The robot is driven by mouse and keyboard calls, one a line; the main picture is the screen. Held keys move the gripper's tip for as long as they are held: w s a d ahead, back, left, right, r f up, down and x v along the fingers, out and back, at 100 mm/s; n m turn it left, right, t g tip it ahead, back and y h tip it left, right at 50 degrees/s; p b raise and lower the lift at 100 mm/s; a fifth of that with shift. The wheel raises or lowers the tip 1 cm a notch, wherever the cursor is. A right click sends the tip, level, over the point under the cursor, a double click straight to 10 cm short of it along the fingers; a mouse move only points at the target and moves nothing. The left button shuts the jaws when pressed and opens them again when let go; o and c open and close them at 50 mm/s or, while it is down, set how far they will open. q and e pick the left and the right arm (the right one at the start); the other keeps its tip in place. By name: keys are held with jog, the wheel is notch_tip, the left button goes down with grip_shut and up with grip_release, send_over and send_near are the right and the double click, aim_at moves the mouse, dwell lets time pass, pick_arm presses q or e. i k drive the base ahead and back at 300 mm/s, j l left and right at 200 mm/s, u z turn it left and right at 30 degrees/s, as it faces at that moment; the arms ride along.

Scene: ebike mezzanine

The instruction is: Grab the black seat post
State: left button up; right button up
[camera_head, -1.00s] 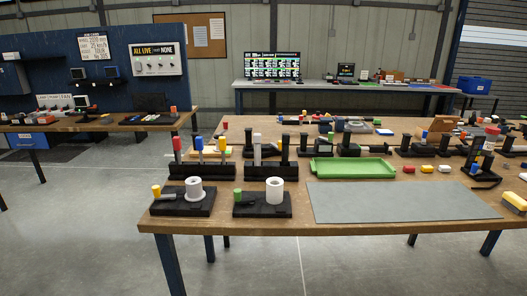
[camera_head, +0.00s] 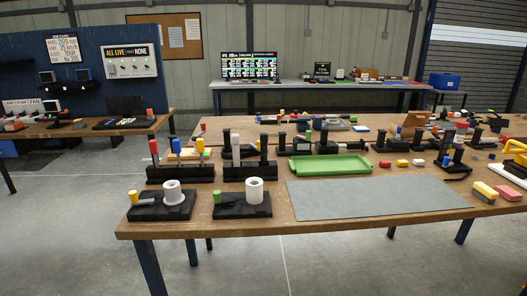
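On the wooden workbench (camera_head: 240,228), a black rack (camera_head: 249,172) holds upright posts. Two are black, one at the left (camera_head: 227,143) and one at the right (camera_head: 264,145), with a light grey post (camera_head: 236,146) between them. More short black upright parts stand on black fixtures farther back and to the right. I cannot tell which of these black parts is the seat post. Neither of my grippers is in view.
Another black rack (camera_head: 180,173) holds red, blue and yellow-topped tools. Two black blocks with white rings (camera_head: 173,192) (camera_head: 254,190) stand at the front left. A green tray (camera_head: 330,165) and a clear grey mat (camera_head: 375,200) lie to the right.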

aim_at(264, 137)
jog(key=i+j, duration=0.25)
jog(key=j, duration=0.2)
jog(key=i+j+u, duration=0.15)
jog(key=j, duration=0.3)
jog(key=i+j, duration=0.4)
jog(key=u, duration=0.05)
